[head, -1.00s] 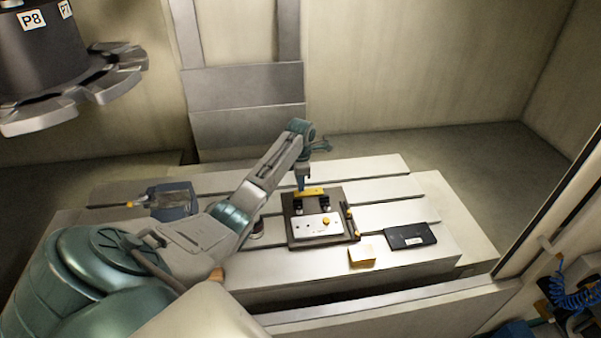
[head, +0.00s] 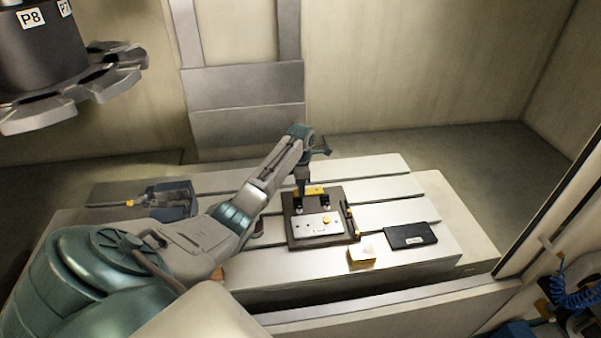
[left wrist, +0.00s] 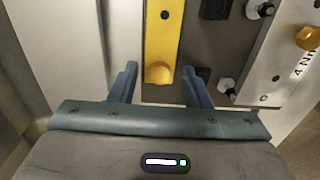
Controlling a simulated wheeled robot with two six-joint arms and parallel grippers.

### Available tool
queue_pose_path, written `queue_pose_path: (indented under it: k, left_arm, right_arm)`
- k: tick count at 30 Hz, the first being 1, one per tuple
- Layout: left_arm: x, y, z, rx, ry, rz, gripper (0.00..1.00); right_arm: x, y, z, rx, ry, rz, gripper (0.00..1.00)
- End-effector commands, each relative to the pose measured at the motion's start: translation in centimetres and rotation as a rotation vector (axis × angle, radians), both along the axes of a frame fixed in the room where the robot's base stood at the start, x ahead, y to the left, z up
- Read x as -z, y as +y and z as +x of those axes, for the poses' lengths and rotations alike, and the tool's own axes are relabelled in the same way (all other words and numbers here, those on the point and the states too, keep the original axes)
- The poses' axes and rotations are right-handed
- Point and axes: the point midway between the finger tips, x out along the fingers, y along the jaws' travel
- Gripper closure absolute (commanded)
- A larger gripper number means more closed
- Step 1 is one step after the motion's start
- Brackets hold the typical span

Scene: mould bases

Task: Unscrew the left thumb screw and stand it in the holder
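A yellow holder strip (head: 315,190) lies at the back of the dark fixture base and also shows in the left wrist view (left wrist: 163,40). One yellow-headed thumb screw (left wrist: 158,73) appears to stand upright at the strip's left end; an empty dark hole is farther along. My left gripper (left wrist: 159,84) is over that end, its two fingers open, one on each side of the screw head with gaps. It also shows in the head view (head: 303,190). My right gripper is not in view.
Black clamps with pale ends (left wrist: 228,86) stand between strip and plate. A black flat case (head: 410,236) and a small tan block (head: 361,256) lie to the right. A dark tool carousel (head: 75,85) hangs upper left.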

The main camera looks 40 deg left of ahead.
Motion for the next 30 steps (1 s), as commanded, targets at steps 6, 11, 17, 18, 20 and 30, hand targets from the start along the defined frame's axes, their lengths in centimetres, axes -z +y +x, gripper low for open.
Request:
queue_pose_path:
  k: [6,11,17,18,20,30]
  left_arm:
    - [0.0,0.0,0.0,0.000,0.000,0.000,0.54]
    - [-0.5,0.1,0.1,0.000,-0.002,0.001,0.54]
    - [-3.7,0.1,0.1,0.000,-0.005,0.002,0.54]
    - [-4.6,0.1,0.1,0.001,-0.005,0.002,0.54]
    - [-5.8,0.1,0.1,0.001,-0.006,0.003,0.54]
    - [-10.4,0.0,0.0,0.000,-0.001,0.000,0.54]
  right_arm:
    - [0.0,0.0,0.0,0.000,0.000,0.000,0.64]
    - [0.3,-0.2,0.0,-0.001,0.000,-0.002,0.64]
    - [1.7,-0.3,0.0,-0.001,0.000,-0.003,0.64]
    - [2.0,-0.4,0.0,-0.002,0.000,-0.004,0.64]
    - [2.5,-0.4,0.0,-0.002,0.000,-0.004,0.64]
    - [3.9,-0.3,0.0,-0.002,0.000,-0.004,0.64]
